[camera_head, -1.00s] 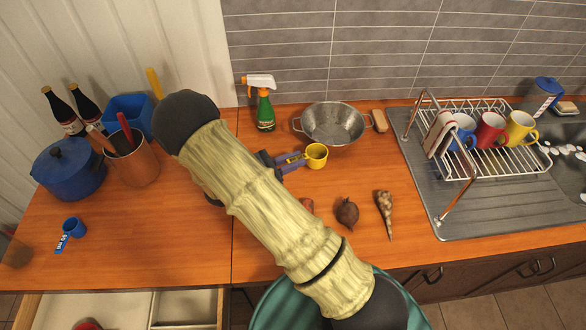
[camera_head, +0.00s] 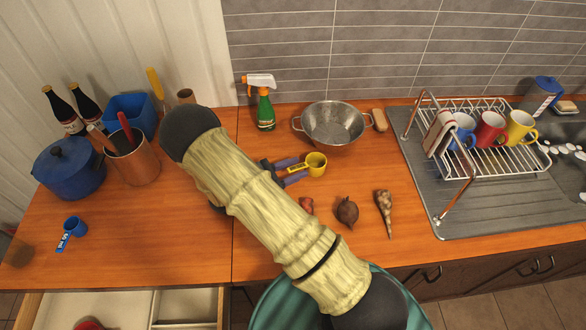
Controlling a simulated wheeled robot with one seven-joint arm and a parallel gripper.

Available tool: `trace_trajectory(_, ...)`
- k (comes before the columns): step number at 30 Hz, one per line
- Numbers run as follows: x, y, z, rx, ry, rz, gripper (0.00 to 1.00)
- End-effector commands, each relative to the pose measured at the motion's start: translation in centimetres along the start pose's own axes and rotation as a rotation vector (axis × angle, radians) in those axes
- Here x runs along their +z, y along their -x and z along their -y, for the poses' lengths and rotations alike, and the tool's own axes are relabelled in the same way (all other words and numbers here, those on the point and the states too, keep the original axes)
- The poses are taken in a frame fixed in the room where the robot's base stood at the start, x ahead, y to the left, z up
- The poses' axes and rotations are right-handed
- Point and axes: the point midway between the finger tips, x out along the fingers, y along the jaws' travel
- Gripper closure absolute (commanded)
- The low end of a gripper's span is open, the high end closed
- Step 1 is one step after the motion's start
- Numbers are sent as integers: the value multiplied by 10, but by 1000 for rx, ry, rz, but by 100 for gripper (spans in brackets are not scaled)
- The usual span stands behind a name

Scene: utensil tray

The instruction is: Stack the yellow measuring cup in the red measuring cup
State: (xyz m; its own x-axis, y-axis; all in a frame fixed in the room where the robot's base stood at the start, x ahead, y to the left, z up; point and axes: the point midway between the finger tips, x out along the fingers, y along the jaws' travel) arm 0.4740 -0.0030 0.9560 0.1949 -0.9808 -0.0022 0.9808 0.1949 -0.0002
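The yellow measuring cup (camera_head: 316,166) is above or on the counter right of my arm, with its opening facing up. My gripper (camera_head: 291,171) has its fingers on either side of the cup's handle and appears shut on it. Whether the cup is clear of the counter is hard to tell. A red rounded object (camera_head: 88,325), possibly the red measuring cup, shows at the bottom edge inside the open drawer, mostly cut off. My arm covers the middle of the counter.
A blue measuring cup (camera_head: 75,226) lies on the left counter. The open drawer (camera_head: 180,304) is below it. A colander (camera_head: 333,124) and spray bottle (camera_head: 265,108) stand behind the gripper. Brown root vegetables (camera_head: 347,212) lie in front. A dish rack (camera_head: 480,135) is right.

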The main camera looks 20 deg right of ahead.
Motion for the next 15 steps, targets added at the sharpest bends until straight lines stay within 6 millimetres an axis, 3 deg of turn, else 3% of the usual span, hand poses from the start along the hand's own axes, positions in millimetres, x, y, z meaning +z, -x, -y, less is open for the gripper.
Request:
trace_trajectory(8, 3, 5, 0, 2, 0, 0, 62)
trace_trajectory(15, 3, 44, -1, 5, -1, 0, 62)
